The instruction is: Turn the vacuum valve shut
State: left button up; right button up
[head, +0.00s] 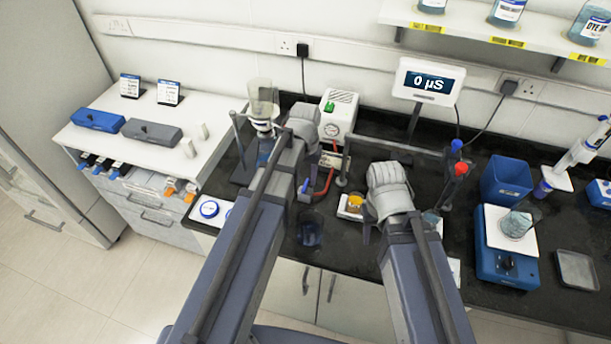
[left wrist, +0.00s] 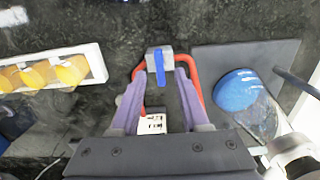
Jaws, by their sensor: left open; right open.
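The vacuum valve (left wrist: 160,53) is a small grey block with red tubing on both sides. Its blue lever (left wrist: 158,72) points down the left wrist picture, across the line of the tube ends. In the head view the blue lever (head: 305,185) shows just right of my left arm. My left gripper (left wrist: 160,80) is open, its two purple-grey fingers on either side of the lever, with visible gaps; contact is not seen. In the head view my left arm hides most of that gripper. My right gripper (head: 369,228) is open and empty, partly hidden by its wrist.
A white pump (head: 339,115) is behind the valve. A white tray with yellow pieces (left wrist: 88,65) lies on the other side. A glass beaker (head: 310,230) stands near the bench front.

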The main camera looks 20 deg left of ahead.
aim_at(305, 184)
pick_arm(q)
notch_tip(305, 184, up, 6)
jog(key=p, duration=0.5)
jog(key=shift+f, duration=0.1)
pick_arm(e)
notch_tip(305, 184, up, 6)
jog(key=shift+f, duration=0.1)
jog(key=shift+f, duration=0.1)
